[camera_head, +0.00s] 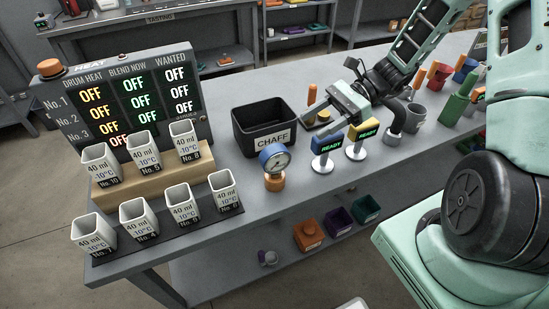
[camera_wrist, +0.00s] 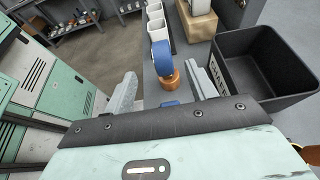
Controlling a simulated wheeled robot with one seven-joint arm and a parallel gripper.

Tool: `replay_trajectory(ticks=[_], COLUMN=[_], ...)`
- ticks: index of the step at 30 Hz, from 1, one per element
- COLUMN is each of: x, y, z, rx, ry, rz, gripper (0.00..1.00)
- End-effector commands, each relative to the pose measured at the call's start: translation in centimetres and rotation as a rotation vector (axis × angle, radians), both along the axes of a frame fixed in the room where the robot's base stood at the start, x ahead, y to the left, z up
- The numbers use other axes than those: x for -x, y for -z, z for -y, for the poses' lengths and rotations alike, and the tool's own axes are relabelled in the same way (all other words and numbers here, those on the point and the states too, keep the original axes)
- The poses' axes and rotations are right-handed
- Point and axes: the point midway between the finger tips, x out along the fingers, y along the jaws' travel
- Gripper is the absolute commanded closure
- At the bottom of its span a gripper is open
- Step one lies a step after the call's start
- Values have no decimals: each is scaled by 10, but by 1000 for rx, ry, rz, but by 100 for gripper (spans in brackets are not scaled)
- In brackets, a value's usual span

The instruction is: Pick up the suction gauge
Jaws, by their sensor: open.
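The suction gauge (camera_head: 273,160) stands upright on the table, with a round dial, a blue rim and an orange-brown base. It is left of my gripper (camera_head: 317,114), in front of the chaff bin. In the wrist view the gauge (camera_wrist: 162,60) shows its blue rim side and copper-coloured base, beyond the gap between the fingertips. My gripper (camera_wrist: 162,84) is open and empty, and no finger touches the gauge. The gauge's face is hidden in the wrist view.
A black chaff bin (camera_head: 262,130) stands just behind the gauge. Blue (camera_head: 327,142) and yellow (camera_head: 363,132) "READY" signs stand to its right. Several white cups (camera_head: 182,203) and the heat board (camera_head: 125,100) are at left. Bare tabletop lies in front of the gauge.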

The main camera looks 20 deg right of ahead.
Motion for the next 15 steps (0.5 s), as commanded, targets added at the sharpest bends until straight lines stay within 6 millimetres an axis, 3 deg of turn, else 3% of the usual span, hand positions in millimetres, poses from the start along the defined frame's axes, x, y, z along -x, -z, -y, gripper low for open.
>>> replay_trajectory(ticks=[9,15], x=[1,1], y=[24,33], z=[-62,-82], rx=[-1,1], ry=[-5,-4], rz=[-3,0], gripper=[44,44])
